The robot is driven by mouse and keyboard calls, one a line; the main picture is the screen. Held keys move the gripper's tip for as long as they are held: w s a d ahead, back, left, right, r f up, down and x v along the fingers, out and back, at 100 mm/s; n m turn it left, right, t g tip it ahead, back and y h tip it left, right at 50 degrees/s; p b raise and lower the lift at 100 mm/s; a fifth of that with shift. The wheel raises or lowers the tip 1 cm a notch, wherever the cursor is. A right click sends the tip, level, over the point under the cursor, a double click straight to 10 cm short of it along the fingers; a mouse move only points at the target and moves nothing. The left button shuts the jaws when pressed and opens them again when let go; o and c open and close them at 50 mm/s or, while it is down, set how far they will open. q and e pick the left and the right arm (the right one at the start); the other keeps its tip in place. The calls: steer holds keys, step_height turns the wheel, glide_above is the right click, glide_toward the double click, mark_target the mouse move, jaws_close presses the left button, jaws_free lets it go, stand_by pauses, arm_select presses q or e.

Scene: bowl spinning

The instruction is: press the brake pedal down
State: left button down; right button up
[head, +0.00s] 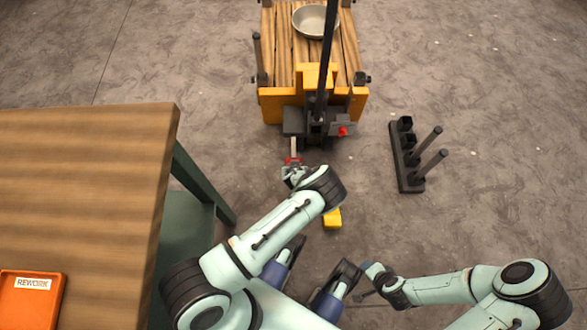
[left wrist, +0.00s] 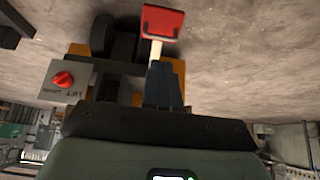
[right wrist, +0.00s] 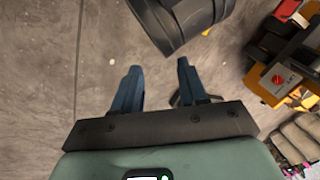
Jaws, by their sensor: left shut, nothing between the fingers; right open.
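The brake pedal, a red plate on a pale stem, shows at the top of the left wrist view (left wrist: 163,22) and as a small red piece at the cart's near end in the head view (head: 292,160). My left gripper (head: 293,172) is shut and empty, right by the pedal. In the left wrist view its fingers (left wrist: 164,72) point at the pedal's stem; I cannot tell whether they touch. The forearm hides part of that area in the head view. My right gripper (right wrist: 156,75) is open and empty, low above the floor, away from the pedal.
The orange cart (head: 278,104) has a wooden deck carrying a metal bowl (head: 310,22) and a tall black pole (head: 325,65). A red knob (left wrist: 63,80) sits on its grey box. A black rack (head: 403,160) stands right; a wooden table (head: 80,190) is left. A yellow block (head: 332,218) is on the floor.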

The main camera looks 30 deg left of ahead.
arm_select(q)
steer(key=shift+p+v, duration=0.35)
steer(key=shift+v, duration=1.15)
arm_select(e)
steer(key=shift+s+a+r+g, duration=0.15)
steer(key=shift+s+a+r, duration=0.15)
steer(key=shift+s, duration=0.2)
steer(key=shift+s+a+r+g, duration=0.15)
steer(key=shift+s+r, duration=0.1)
steer(key=shift+s, duration=0.25)
arm_select(q)
steer(key=shift+d, duration=0.1)
